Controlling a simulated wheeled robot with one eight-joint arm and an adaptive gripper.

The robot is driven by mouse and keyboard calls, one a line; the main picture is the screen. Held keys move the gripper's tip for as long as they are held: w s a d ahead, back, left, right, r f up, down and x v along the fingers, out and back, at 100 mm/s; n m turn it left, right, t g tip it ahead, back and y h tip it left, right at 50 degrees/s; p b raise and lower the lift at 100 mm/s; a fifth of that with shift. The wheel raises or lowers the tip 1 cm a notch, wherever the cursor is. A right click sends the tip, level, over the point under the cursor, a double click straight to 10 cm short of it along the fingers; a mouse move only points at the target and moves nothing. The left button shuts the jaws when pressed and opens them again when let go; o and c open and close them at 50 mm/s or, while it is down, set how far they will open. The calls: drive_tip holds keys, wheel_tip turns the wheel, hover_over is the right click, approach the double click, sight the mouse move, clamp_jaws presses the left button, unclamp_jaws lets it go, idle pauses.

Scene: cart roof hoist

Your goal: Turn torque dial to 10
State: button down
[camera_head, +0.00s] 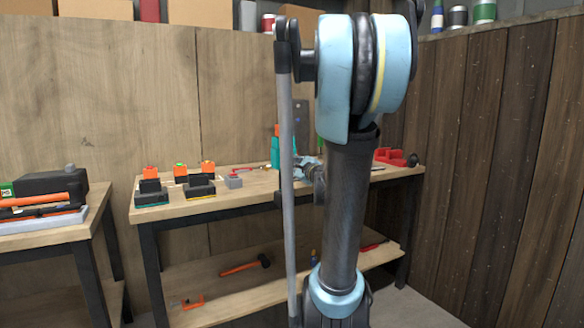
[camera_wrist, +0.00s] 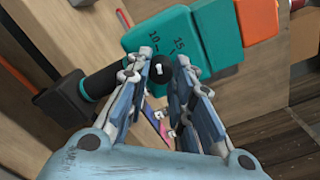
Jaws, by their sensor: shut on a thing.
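The teal power tool (camera_wrist: 195,35) has a printed scale with the numbers 10 and 15 visible. Its small round black torque dial (camera_wrist: 161,70) carries a short white mark, nearly upright in the wrist view. I cannot tell exactly which number it points at. My gripper (camera_wrist: 160,72) is shut on the dial, one blue finger on each side. The fingers hide the sides of the dial and any lower numbers. In the head view the teal tool (camera_head: 275,153) stands on the workbench, and my arm largely hides my gripper (camera_head: 309,168) and the dial.
A hammer (camera_head: 247,265) lies on the lower shelf. Another bench (camera_head: 60,232) stands at left. Wooden walls close off the back and right.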

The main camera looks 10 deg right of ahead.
drive_tip(key=c, duration=1.4)
unclamp_jaws()
drive_tip(key=v, duration=1.1)
drive_tip(key=shift+s, duration=0.35)
drive_tip(key=shift+d, duration=0.1)
